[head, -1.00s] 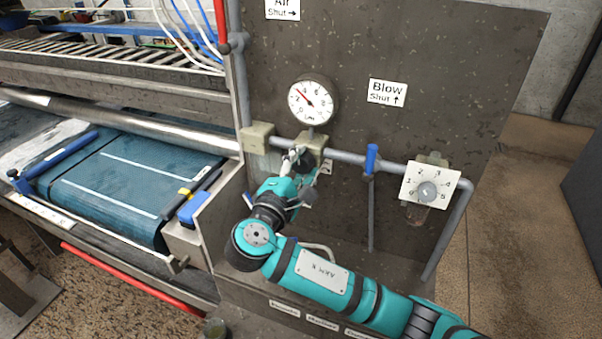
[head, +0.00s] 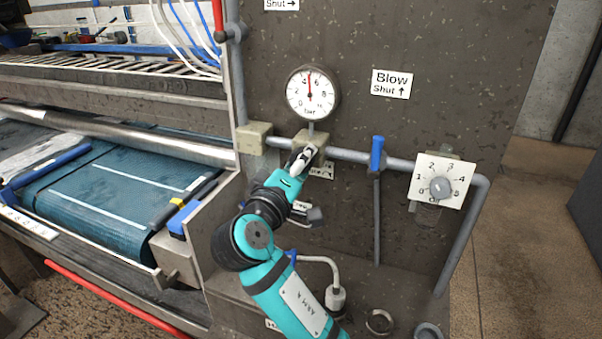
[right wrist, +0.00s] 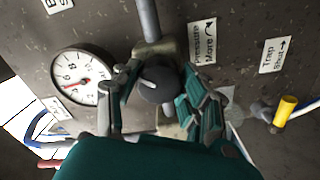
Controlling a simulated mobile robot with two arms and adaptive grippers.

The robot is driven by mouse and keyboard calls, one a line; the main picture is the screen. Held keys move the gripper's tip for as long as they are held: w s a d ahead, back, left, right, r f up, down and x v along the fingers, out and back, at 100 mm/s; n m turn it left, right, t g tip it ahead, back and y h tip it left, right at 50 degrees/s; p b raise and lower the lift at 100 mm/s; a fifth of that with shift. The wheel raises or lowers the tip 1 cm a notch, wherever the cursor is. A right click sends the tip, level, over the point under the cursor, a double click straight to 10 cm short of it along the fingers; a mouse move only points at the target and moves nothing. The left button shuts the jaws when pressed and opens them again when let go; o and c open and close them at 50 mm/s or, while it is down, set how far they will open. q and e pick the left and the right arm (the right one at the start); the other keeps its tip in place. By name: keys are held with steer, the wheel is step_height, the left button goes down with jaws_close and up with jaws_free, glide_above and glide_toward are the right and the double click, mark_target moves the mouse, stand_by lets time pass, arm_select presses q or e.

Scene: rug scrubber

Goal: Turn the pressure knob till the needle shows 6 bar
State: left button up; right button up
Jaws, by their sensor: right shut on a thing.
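The round white pressure gauge (head: 313,94) is on the dark panel above the pipe. Its red needle points nearly straight up, between 4 and 6, at about 5 bar. It also shows turned on its side in the right wrist view (right wrist: 80,78). The dark round pressure knob (right wrist: 157,86) sits on the pipe fitting below the gauge; in the head view the gripper mostly hides it. My right gripper (right wrist: 162,88) is shut on the knob, a finger on either side, and shows from behind in the head view (head: 303,159). My left gripper is out of view.
A "Pressure More" label (right wrist: 203,43) with a curved arrow is beside the knob. A blue-handled valve (head: 377,153) and a numbered dial (head: 440,187) stand to the right along the pipe. The blue belt machine (head: 115,190) is at left.

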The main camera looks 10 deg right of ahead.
steer(key=shift+f+m+b, duration=0.2)
steer(key=shift+m+b, duration=0.1)
steer(key=shift+m, duration=0.1)
steer(key=o, duration=1.1)
steer(key=shift+r, duration=0.1)
steer(key=shift+o, duration=0.4)
steer(key=shift+r, duration=0.15)
